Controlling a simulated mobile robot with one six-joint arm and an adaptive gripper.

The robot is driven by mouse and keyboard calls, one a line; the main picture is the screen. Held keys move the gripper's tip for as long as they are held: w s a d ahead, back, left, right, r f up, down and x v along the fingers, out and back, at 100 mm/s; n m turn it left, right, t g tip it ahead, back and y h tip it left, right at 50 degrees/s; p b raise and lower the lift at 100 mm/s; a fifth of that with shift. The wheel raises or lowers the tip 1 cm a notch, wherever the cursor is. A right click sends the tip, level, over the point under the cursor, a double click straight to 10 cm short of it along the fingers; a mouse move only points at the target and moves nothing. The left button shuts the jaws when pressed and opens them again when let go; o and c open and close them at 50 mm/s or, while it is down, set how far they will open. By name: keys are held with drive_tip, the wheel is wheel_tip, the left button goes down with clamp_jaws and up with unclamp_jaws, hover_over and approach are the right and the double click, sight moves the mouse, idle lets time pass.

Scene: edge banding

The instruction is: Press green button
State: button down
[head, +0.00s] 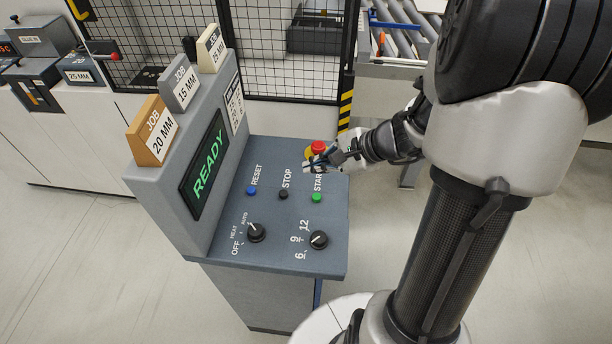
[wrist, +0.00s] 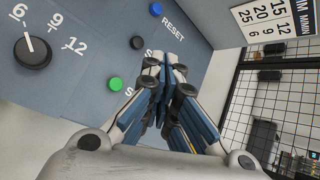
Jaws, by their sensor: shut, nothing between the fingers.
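The green button (head: 317,197) sits on the sloping grey-blue control panel (head: 290,215), below the partly hidden START label. It also shows in the wrist view (wrist: 115,84), left of my fingertips. My gripper (head: 312,164) is shut and empty, above the far right part of the panel, beyond the green button in the head view. In the wrist view its closed fingertips (wrist: 166,66) stand apart from the button. The fingers cover part of the START and STOP labels there.
A black STOP button (head: 283,194) and a blue RESET button (head: 251,190) lie left of the green one. A red emergency button (head: 318,147) is close by my gripper. Two black knobs (head: 257,232) (head: 319,239) stand nearer. The screen (head: 205,165) reads READY.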

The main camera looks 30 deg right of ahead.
sight(316, 199)
drive_tip(key=shift+f, duration=0.15)
wheel_tip(316, 199, down, 8)
drive_tip(key=b, duration=0.7)
drive_tip(key=shift+f+b, duration=0.25)
drive_tip(key=shift+b, duration=0.05)
idle(1.1)
drive_tip(key=shift+f+b, duration=0.45)
drive_tip(key=shift+b, duration=0.05)
